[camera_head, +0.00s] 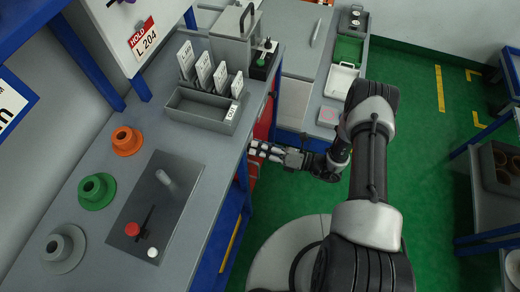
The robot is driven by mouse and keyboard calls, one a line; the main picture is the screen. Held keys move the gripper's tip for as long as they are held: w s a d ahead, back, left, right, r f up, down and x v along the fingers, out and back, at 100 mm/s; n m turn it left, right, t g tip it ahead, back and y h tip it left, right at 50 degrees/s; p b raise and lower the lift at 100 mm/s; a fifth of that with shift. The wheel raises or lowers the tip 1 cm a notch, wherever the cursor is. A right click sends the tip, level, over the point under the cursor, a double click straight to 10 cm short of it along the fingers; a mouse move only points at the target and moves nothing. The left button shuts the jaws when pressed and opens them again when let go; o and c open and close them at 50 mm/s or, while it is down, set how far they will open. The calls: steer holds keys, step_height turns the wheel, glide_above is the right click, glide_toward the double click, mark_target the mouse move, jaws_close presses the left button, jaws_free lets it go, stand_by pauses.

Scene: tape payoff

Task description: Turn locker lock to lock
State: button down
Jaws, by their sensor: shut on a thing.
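My gripper (258,149) reaches left from the arm, below the right edge of the grey workbench. Its fingers are shut at the front of a red locker (264,122), which shows only in part under the bench. The locker lock itself is hidden behind the fingers and the bench edge, so I cannot see which way it is turned. The fingers are closed on it at the locker front.
The grey workbench (95,150) carries orange (127,141), green (96,191) and grey (63,248) spools, a dark panel with a red knob (132,229), and a card bin (200,109). A side table with trays (341,80) stands behind.

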steer(key=shift+w+f+m, duration=0.1)
steer(key=shift+f+m, duration=0.05)
steer(key=shift+m, duration=3.85)
steer(key=c, duration=1.7)
jaws_free()
steer(key=shift+a, duration=0.15)
steer(key=shift+o, duration=0.2)
steer(key=v, duration=1.2)
